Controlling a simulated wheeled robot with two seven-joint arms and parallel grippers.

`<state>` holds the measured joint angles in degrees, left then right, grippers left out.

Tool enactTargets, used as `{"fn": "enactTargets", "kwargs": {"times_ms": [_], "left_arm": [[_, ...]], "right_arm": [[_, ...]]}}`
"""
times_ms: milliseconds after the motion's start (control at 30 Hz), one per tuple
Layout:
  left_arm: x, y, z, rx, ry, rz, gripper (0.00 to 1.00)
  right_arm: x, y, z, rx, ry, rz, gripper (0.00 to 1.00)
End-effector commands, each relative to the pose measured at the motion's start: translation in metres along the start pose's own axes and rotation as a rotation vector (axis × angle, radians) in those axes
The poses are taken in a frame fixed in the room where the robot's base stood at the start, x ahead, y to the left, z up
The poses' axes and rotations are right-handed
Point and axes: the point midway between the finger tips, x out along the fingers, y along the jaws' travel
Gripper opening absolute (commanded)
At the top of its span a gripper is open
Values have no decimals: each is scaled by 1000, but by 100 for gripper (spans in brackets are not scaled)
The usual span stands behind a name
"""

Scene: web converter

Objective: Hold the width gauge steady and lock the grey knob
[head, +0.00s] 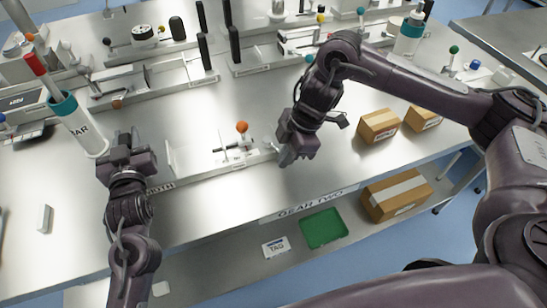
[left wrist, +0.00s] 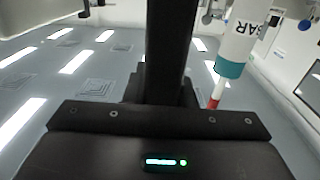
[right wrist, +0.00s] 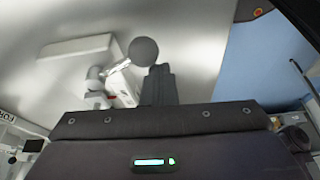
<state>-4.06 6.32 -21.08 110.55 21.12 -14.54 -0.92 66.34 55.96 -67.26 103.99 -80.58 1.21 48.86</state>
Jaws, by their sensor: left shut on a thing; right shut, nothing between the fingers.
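The width gauge (head: 205,170) is a pale metal rail on the near part of the bench, with an orange ball knob (head: 242,127) standing on it. My left gripper (head: 126,142) is at its left end, shut on a dark upright post (left wrist: 171,45), apparently the gauge's black handle, mostly hidden in the head view. The grey knob (right wrist: 143,50) is a ball on a short silver lever in the right wrist view. My right gripper (head: 287,158) is shut and empty at the gauge's right end. Its fingers (right wrist: 160,85) are close beside the knob; contact cannot be told.
A white bottle with a teal band (head: 77,128) stands left of my left gripper. More gauges with black handles (head: 204,52) line the back. Cardboard boxes (head: 378,126) stand to the right. A green tray (head: 323,229) lies on the lower shelf. The front bench strip is mostly clear.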

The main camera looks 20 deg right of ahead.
Motion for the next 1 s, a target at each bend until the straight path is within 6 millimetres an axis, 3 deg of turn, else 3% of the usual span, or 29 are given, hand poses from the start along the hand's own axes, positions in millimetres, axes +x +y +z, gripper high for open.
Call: {"fn": "enactTargets", "kwargs": {"times_ms": [33,1000], "left_arm": [[-1,-2,13,5,-28,-6,0],[-1,-4,13,6,-28,-9,0]], "right_arm": [[0,1,5,6,-6,0,0],[-4,1,12,7,-10,3,0]]}}
